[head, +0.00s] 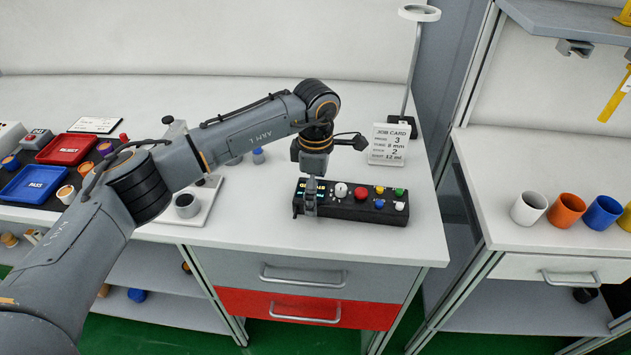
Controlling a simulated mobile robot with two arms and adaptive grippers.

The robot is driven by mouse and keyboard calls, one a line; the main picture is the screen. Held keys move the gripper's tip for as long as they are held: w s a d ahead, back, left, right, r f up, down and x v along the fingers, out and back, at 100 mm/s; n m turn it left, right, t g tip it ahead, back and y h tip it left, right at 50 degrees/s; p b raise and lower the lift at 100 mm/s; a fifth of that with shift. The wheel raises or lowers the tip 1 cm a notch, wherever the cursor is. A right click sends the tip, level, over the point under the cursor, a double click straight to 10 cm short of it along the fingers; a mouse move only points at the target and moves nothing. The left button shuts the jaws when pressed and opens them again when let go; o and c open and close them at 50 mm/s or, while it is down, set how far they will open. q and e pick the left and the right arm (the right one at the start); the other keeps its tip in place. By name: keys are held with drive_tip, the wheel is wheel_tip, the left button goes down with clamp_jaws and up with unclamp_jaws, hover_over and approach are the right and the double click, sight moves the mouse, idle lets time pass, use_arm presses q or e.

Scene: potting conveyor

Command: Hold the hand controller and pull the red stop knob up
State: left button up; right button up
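The hand controller (335,208) is a black box lying on the white bench top, near its front edge. A red knob (361,194) stands on its top, right of a white knob (341,190); it is the larger of two red parts there. My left gripper (311,197) points down at the controller's left end, over a small lit display. One finger shows against the box's near side. The other finger is hidden, so I cannot tell whether the gripper is closed on the box. My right gripper is not in view.
A job card (388,145) and a lamp stand (412,75) are behind the controller. A white plate with a cup (187,206) lies to the left. Red (68,149) and blue (36,183) trays sit further left. Bare bench lies right of the controller.

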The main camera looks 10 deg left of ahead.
use_arm(q)
drive_tip(key=shift+c, duration=0.4)
drive_tip(key=c, duration=1.4)
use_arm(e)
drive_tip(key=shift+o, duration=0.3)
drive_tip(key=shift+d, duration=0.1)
